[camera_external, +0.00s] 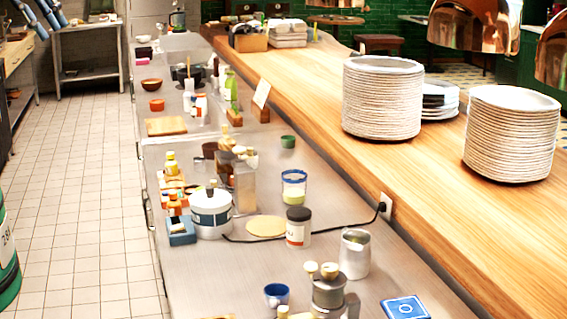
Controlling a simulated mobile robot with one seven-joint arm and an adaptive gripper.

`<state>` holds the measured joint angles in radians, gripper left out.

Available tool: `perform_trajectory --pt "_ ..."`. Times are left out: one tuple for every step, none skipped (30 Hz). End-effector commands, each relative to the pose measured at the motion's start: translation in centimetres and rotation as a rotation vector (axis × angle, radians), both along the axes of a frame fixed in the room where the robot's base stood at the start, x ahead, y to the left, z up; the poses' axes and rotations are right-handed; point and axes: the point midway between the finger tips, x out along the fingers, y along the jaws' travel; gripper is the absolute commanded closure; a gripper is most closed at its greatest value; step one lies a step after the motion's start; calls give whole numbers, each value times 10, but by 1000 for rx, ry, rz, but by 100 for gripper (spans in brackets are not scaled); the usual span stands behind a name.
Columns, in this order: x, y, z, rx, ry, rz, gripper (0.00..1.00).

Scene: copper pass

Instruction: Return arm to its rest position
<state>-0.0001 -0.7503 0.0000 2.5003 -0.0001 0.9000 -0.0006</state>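Grey-blue jointed pieces (42,15) show at the upper left corner, cut by the picture's edge. They look like links of my arm, but I cannot be sure. I cannot make out my gripper or its fingers anywhere in this view, so what it holds is hidden.
A steel counter (215,278) carries a white pot (211,214), a metal canister (355,254), a dark-lidded jar (298,229) and a blue cup (276,294). Plate stacks (383,100) stand on the wooden ledge (300,85). The tiled aisle (85,180) is clear beside a green drum (8,258).

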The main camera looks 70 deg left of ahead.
Motion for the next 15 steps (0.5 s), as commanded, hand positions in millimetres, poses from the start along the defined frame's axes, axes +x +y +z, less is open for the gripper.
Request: perform_trajectory --pt "0 0 -3 0 0 0 71" --pt "0 0 -5 0 0 0 71" --pt "0 0 -7 0 0 0 71" --pt "0 0 -10 0 0 0 71" --pt "0 0 -13 0 0 0 71" --pt "0 0 -18 0 0 -1 71" --pt "0 0 -22 0 0 -1 71" --pt "0 0 -26 0 0 -1 71" --pt "0 0 -32 0 0 -1 71" --pt "0 0 -37 0 0 -1 71" --pt "0 0 -42 0 0 -1 71" --pt "0 0 -49 0 0 -1 71" --pt "0 0 -55 0 0 -1 71" --pt "0 0 -61 0 0 -1 71" --pt "0 0 -68 0 0 -1 71"
